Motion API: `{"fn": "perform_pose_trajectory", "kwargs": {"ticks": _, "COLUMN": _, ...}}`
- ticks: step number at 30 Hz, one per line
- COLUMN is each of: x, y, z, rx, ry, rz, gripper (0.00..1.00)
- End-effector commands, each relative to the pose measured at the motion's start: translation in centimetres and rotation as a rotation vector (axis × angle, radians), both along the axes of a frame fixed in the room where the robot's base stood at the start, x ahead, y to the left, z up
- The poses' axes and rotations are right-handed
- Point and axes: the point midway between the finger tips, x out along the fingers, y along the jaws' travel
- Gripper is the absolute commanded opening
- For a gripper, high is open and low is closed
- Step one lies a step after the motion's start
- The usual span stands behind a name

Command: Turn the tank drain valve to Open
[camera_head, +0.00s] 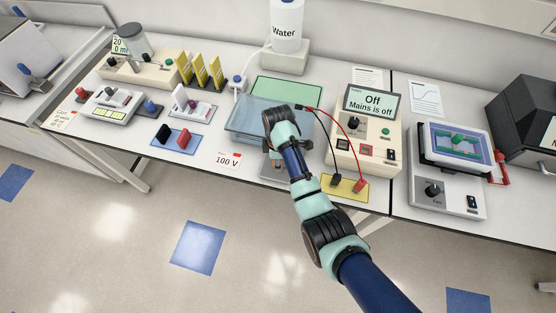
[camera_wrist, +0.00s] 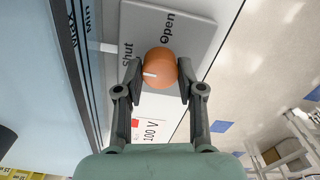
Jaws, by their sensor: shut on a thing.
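The drain valve is an orange round knob (camera_wrist: 160,67) on a grey plate (camera_wrist: 196,42) in the wrist view. The plate reads "Shut" at the left and "Open" above the knob. The knob's white mark points left, on the "Shut" side and away from "Open". My gripper (camera_wrist: 160,72) is shut on the knob, one finger on each side. In the head view my gripper (camera_head: 250,166) is low at the front of the pale blue tank (camera_head: 245,122), and my wrist partly covers the tank and plate. The tank's wall also shows in the wrist view (camera_wrist: 35,95).
A power supply (camera_head: 365,135) with red and black leads stands right of the tank. The leads end at a yellow pad (camera_head: 345,187). A "100 V" card (camera_head: 227,160) lies at the bench's front edge, left of my gripper. Open floor lies in front.

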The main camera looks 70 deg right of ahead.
Motion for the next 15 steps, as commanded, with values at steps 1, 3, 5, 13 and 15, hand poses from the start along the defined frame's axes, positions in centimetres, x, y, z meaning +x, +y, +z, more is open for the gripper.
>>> {"fn": "perform_pose_trajectory", "kwargs": {"ticks": 1, "x": -0.01, "y": 0.02, "z": 0.12, "rx": 0.001, "ry": 0.000, "rz": -0.006, "gripper": 0.03}}
{"fn": "perform_pose_trajectory", "kwargs": {"ticks": 3, "x": -0.01, "y": 0.03, "z": 0.19, "rx": 0.002, "ry": 0.001, "rz": -0.023, "gripper": 0.03}}
{"fn": "perform_pose_trajectory", "kwargs": {"ticks": 5, "x": -0.01, "y": 0.04, "z": 0.24, "rx": 0.002, "ry": 0.002, "rz": -0.045, "gripper": 0.03}}
{"fn": "perform_pose_trajectory", "kwargs": {"ticks": 13, "x": -0.01, "y": 0.06, "z": 0.44, "rx": 0.002, "ry": 0.002, "rz": -0.223, "gripper": 0.03}}
{"fn": "perform_pose_trajectory", "kwargs": {"ticks": 15, "x": -0.02, "y": 0.08, "z": 0.47, "rx": 0.003, "ry": 0.002, "rz": -0.286, "gripper": 0.03}}
